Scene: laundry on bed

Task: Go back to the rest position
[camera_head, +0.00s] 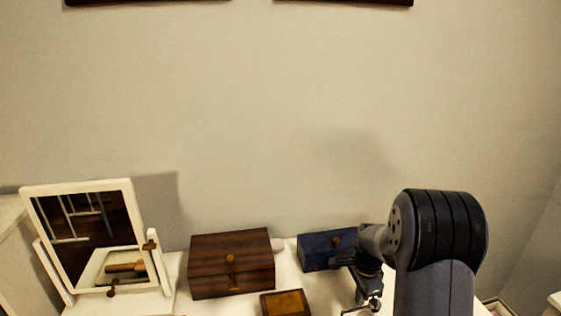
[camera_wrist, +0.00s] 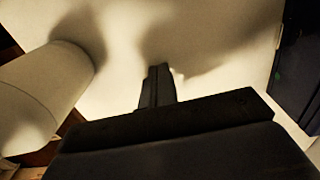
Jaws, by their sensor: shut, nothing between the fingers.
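My gripper (camera_wrist: 158,85) shows in the wrist view with its two dark fingers together and nothing between them. It is over a pale tabletop. In the head view my arm reaches down at the right, and my gripper (camera_head: 374,303) is low, just in front of a blue box (camera_head: 318,250) with a round knob. I cannot tell from this view whether it touches the box. A dark blue surface at the right edge of the wrist view may be the same box.
A dark wooden box (camera_head: 230,265) and a small open brown box (camera_head: 286,303) stand left of my gripper. A white-framed mirror (camera_head: 128,200) stands at the far left. A pale rounded object (camera_wrist: 45,90) is close in the wrist view. The wall above is clear below two dark frames.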

